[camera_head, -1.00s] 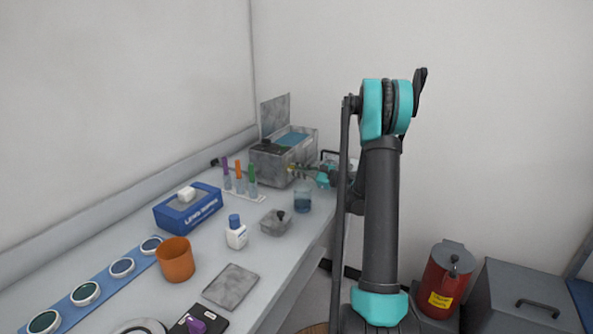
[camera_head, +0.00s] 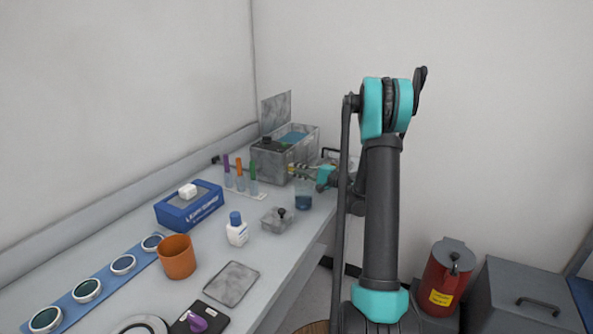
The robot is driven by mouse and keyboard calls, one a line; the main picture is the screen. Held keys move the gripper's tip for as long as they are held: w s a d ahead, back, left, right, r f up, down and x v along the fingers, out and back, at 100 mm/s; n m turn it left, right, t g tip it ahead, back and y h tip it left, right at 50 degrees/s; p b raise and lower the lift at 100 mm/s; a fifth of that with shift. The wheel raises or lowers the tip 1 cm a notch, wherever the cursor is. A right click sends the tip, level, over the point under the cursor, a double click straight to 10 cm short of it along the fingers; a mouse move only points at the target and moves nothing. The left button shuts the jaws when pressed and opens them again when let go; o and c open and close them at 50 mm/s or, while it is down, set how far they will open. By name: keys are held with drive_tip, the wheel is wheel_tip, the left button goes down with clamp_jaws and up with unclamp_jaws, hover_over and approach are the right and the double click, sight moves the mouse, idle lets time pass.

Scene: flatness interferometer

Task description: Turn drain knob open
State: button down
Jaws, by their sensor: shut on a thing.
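A grey metal bath (camera_head: 272,163) with blue liquid and a raised lid stands at the back of the bench. My gripper (camera_head: 293,168) is at the bath's right front side, reached in from the right. It looks shut on a small part there, by its place the drain knob, which the fingers mostly hide. Whether the knob is turned cannot be made out at this size. A glass beaker (camera_head: 304,199) with dark blue liquid stands on the bench just below my gripper.
Tubes with purple, orange and green tops (camera_head: 240,178), a small grey box with a black knob (camera_head: 277,219), a white bottle (camera_head: 237,231), an orange cup (camera_head: 177,257) and a blue box (camera_head: 189,206) stand on the bench. A red can (camera_head: 447,281) stands at the right.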

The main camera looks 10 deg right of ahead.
drive_tip(key=shift+f+n, duration=0.1)
drive_tip(key=shift+n, duration=0.7)
drive_tip(key=c, duration=1.5)
unclamp_jaws()
drive_tip(key=shift+c, duration=0.2)
drive_tip(key=v, duration=1.2)
drive_tip(key=shift+d, duration=0.1)
